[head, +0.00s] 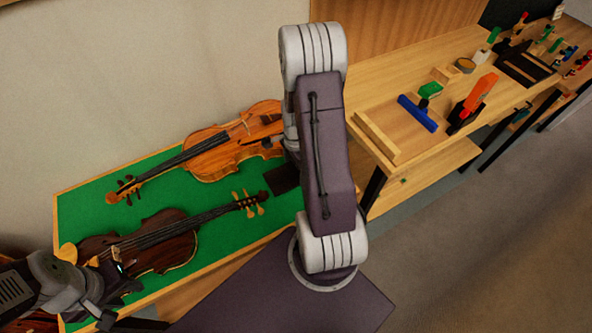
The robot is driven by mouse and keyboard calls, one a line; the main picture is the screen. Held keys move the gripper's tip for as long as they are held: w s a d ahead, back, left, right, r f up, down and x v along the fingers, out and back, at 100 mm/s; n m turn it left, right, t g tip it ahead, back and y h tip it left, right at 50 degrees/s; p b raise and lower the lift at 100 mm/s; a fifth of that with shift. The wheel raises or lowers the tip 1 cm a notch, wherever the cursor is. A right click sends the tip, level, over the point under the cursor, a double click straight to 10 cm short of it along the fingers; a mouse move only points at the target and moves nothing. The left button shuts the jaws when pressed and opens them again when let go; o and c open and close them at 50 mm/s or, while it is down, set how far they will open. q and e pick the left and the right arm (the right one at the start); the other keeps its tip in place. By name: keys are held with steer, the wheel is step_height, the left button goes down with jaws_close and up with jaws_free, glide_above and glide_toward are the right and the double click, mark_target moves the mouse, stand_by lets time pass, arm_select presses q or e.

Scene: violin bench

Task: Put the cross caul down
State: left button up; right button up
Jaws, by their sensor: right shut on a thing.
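My right arm crosses the middle of the head view, and its wrist (291,135) comes down behind the large arm link. The right gripper's fingertips are hidden there. A dark flat piece (283,179) shows at the link's left edge, over the green mat; it appears to be the cross caul in the right gripper, but most of it is hidden. I cannot tell whether it touches the mat. My left gripper (118,300) is at the lower left with its fingers apart and empty, beside the dark violin (152,262).
An orange-brown violin (215,152) lies behind the dark one on the green mat (85,207). The mat is clear between their necks.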

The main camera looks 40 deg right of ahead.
step_height(320, 180, up, 3)
steer(key=shift+s+d+r, duration=0.1)
steer(key=shift+s+r, duration=0.05)
steer(key=shift+r, duration=0.05)
steer(key=s+d+r, duration=0.2)
steer(key=s+r, duration=0.4)
steer(key=s, duration=0.5)
steer(key=shift+r+p, duration=0.2)
steer(key=shift+p, duration=0.15)
steer(key=shift+s, duration=0.1)
